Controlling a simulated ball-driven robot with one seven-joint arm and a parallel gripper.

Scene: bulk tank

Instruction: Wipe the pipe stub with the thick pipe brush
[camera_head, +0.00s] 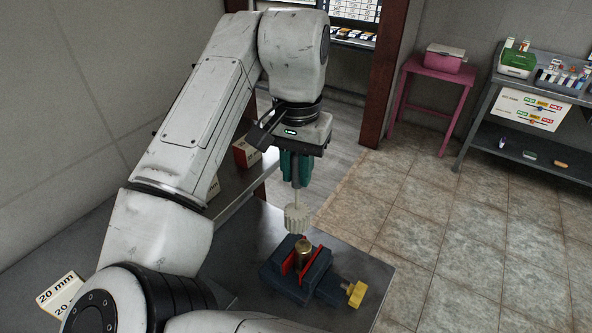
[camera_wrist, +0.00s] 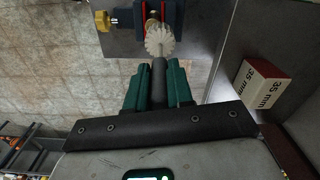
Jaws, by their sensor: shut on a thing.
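The thick pipe brush (camera_head: 298,216) has a pale round bristle head and hangs head down from my gripper (camera_head: 297,168). My gripper is shut on the brush's handle, and its green fingers also show in the wrist view (camera_wrist: 158,90). The brush head (camera_wrist: 159,41) points away from the fingers in the wrist view. The brass pipe stub (camera_head: 304,254) stands upright between the red jaws of a dark blue vise (camera_head: 290,283). The brush head is just above the stub in the head view; a small gap shows between them. In the wrist view the brush head largely hides the stub.
The vise, with a yellow knob (camera_head: 356,294), sits on a grey metal table (camera_head: 362,268). A pink stand and a shelf are farther off.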

